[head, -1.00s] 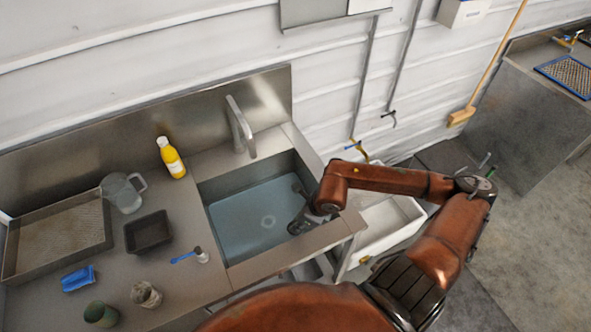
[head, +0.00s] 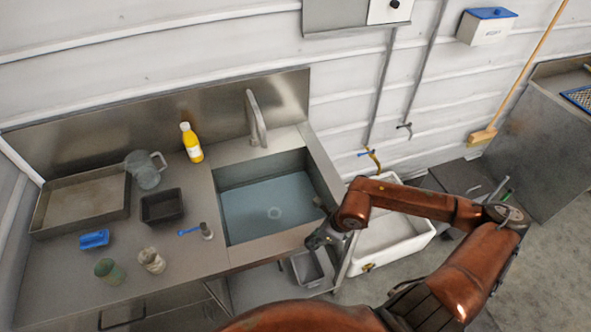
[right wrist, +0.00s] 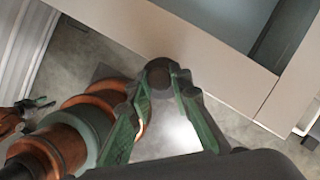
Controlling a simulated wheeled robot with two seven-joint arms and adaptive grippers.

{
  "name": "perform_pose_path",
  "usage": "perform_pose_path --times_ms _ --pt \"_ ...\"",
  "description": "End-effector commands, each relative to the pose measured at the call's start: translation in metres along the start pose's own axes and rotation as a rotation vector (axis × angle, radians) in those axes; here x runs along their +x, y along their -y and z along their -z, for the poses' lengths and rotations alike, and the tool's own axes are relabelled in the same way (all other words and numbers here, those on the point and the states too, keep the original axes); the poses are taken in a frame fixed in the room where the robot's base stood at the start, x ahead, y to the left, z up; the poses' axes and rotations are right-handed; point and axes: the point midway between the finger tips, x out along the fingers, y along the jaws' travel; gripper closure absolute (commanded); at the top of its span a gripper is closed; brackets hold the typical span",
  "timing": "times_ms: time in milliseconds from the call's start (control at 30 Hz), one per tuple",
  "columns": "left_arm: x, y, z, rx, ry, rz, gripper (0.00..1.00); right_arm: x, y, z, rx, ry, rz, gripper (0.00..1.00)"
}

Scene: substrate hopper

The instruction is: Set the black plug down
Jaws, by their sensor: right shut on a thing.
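My right gripper (head: 318,240) reaches in from the right and is at the front right corner of the sink (head: 232,170). In the right wrist view its two green fingers (right wrist: 168,88) are shut on the black plug (right wrist: 166,73), a small round dark piece at the fingertips. The plug shows against the steel front rim of the counter (right wrist: 130,30); I cannot tell whether it touches it. In the head view the plug is too small and dark to tell from the gripper.
The sink holds bluish water. Left of it on the counter are a yellow bottle (head: 191,143), a brush (head: 205,231), a black tray (head: 162,206), a jug (head: 147,170) and cups. A grey bin (head: 307,268) is below the front edge; a white trough (head: 400,246) stands right.

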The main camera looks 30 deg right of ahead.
Motion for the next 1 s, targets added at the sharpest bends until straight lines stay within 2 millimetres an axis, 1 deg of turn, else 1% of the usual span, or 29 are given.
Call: perform_pose_path --times_ms 67,200,267,467,533,667,767,1000 --pt "0.000 0.000 0.001 0.000 0.000 0.000 0.60 -0.001 0.001 -0.001 -0.032 0.000 -0.012 1.00" --pt "0.001 0.002 0.011 0.003 -0.012 0.001 0.60 -0.004 -0.002 -0.005 -0.120 0.000 -0.048 1.00" --pt "0.001 0.002 0.014 0.004 -0.015 0.001 0.60 -0.004 -0.003 -0.007 -0.164 -0.001 -0.066 1.00" --pt "0.001 0.001 0.006 0.002 -0.006 0.001 0.60 -0.008 -0.009 -0.019 -0.357 0.002 -0.145 1.00" --pt "0.001 0.001 0.004 0.002 -0.003 0.001 0.60 -0.010 -0.013 -0.026 -0.458 0.003 -0.188 1.00" --pt "0.001 0.001 0.004 0.002 -0.003 0.001 0.60 -0.016 -0.020 -0.042 -0.712 0.006 -0.290 1.00" --pt "0.001 0.001 0.003 0.001 -0.001 0.001 0.60 -0.021 -0.029 -0.055 -0.946 0.007 -0.386 1.00" --pt "0.001 0.001 0.002 0.001 0.000 0.001 0.60 -0.034 -0.049 -0.086 -1.556 0.002 -0.635 1.00"
